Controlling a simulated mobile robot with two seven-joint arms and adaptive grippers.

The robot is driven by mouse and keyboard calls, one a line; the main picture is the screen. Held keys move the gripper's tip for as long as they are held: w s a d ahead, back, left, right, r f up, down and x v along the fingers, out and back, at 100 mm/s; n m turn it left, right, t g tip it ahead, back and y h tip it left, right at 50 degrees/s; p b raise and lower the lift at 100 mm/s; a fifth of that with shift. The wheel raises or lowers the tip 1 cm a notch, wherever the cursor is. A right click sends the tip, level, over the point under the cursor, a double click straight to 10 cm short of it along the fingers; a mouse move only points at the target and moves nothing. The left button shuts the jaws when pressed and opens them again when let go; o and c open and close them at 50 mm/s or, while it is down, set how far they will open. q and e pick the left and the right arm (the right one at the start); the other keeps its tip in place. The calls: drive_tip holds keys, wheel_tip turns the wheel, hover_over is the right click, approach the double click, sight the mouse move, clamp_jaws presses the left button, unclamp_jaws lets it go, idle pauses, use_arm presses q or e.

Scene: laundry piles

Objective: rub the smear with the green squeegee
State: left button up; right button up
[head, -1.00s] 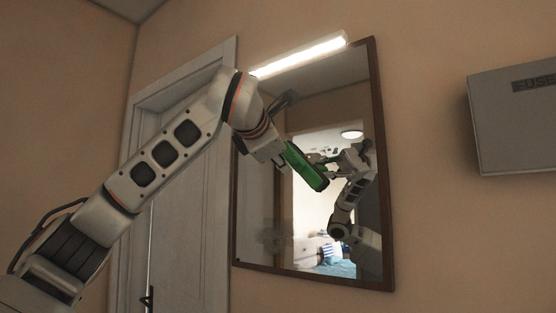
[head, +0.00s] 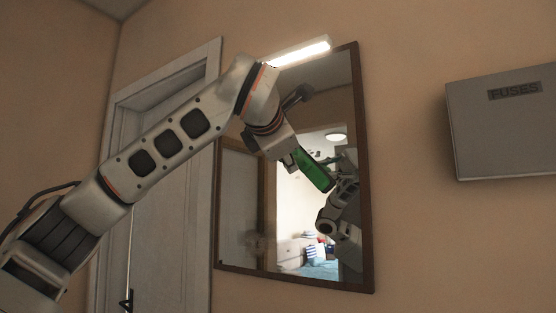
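The green squeegee (head: 315,170) is in front of the right half of the wall mirror (head: 239,205), tilted down to the right. My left gripper (head: 290,158) holds its upper left end; the fingers are small and partly hidden by the wrist. I cannot tell whether the squeegee touches the glass. A faint greyish patch, likely the smear (head: 257,243), shows on the lower left of the glass, below and left of the squeegee. The mirror also reflects an arm beside the squeegee. My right gripper is not in view.
A lit lamp (head: 300,52) sits above the mirror's top edge. A grey fuse box (head: 505,130) sticks out from the wall on the right. A grey door (head: 165,235) is on the left, behind my arm. The wall between mirror and box is bare.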

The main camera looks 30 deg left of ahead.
use_arm(q)
drive_tip(key=d, duration=0.4)
drive_tip(key=shift+s, duration=0.2)
idle(0.3)
drive_tip(key=shift+w+a+b, duration=0.15)
drive_tip(key=shift+a+b, duration=0.25)
drive_tip(key=shift+a, duration=5.1)
drive_tip(key=d, duration=1.1)
drive_tip(key=shift+r, duration=0.25)
